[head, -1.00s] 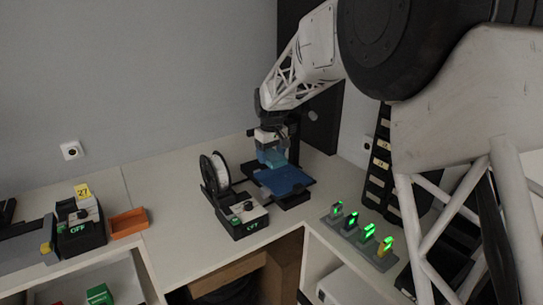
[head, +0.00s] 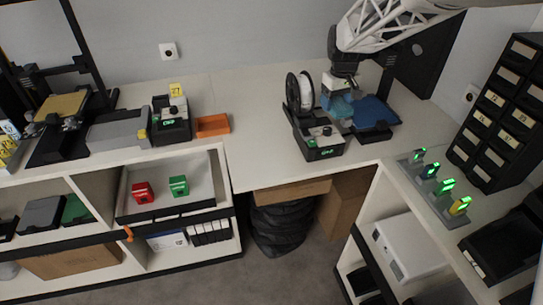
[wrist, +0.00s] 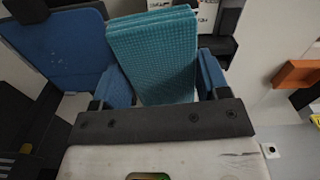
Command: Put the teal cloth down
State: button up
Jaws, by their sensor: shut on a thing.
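The teal cloth (head: 340,107) is a folded, textured stack. In the wrist view it (wrist: 155,50) stands upright between the two blue fingers of my gripper (wrist: 160,78), which is shut on it. In the head view my gripper (head: 341,92) holds the cloth over the printer at the back, between the white spool and the blue print plate (head: 376,112). The plate also shows at the left of the wrist view (wrist: 55,50). I cannot tell whether the cloth's lower edge touches anything.
The white spool (head: 292,92) stands just left of the cloth, behind a control box (head: 320,146) with a green display. An orange bin (head: 212,125) sits farther left. Lit green devices (head: 432,171) stand in a grey rack at right. Bare worktop (head: 252,150) lies between bin and printer.

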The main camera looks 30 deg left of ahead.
jog(key=s+a+f+n, duration=0.1)
jog(key=s+f, duration=0.3)
jog(key=s, duration=0.9)
jog(key=s+a+f+n, duration=0.1)
jog(key=s+f, duration=0.3)
jog(key=s, duration=1)
jog(key=shift+s+a+f+n, duration=0.2)
jog(key=shift+a+n, duration=0.1)
jog(key=shift+n, duration=0.4)
jog(key=shift+w+a, duration=0.1)
jog(key=shift+w, duration=0.05)
send_over(271, 157)
jog(key=shift+f, duration=0.75)
jog(key=shift+f, duration=1.75)
jog(key=shift+f, duration=0.15)
jog(key=o, duration=0.8)
